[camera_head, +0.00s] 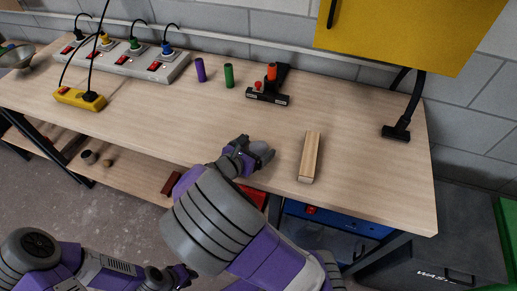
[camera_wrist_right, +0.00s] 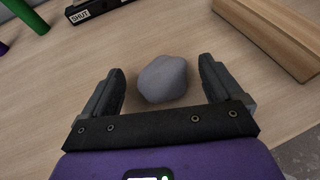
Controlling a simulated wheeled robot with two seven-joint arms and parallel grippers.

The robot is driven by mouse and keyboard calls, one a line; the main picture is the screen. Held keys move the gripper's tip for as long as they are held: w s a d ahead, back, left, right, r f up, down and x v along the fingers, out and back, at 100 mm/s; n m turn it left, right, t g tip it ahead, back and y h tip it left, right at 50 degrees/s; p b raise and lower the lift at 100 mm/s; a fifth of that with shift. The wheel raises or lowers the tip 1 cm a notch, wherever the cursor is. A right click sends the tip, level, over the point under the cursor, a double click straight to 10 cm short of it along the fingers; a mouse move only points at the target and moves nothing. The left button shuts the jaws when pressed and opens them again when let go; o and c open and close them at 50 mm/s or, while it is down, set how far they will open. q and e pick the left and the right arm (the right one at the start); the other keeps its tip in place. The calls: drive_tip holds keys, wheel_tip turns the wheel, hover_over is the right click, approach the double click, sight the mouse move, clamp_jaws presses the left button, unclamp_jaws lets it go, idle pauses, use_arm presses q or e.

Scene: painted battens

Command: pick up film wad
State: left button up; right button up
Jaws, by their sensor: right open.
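The film wad is a grey, faceted lump (camera_wrist_right: 165,80) on the wooden bench top; in the head view it shows as a small grey shape (camera_head: 264,151), partly covered by my right gripper. My right gripper (camera_wrist_right: 160,78) is open, with one finger on each side of the wad. A gap shows between the wad and each finger, and the wad lies close in front of the palm. The right gripper also shows in the head view (camera_head: 250,153). My left gripper (camera_head: 182,277) is low, away from the bench top; its jaws are too small to read.
A wooden batten (camera_head: 310,157) lies right of the wad. A black clamp-like tool (camera_head: 268,98), a green cylinder (camera_head: 229,76) and a purple cylinder (camera_head: 200,70) stand behind. Power strips (camera_head: 130,62) lie far left. A black nozzle (camera_head: 397,132) rests at the right. Bare bench surrounds the wad.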

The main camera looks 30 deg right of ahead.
drive_tip(key=c, duration=1.1)
drive_tip(key=shift+r, duration=0.1)
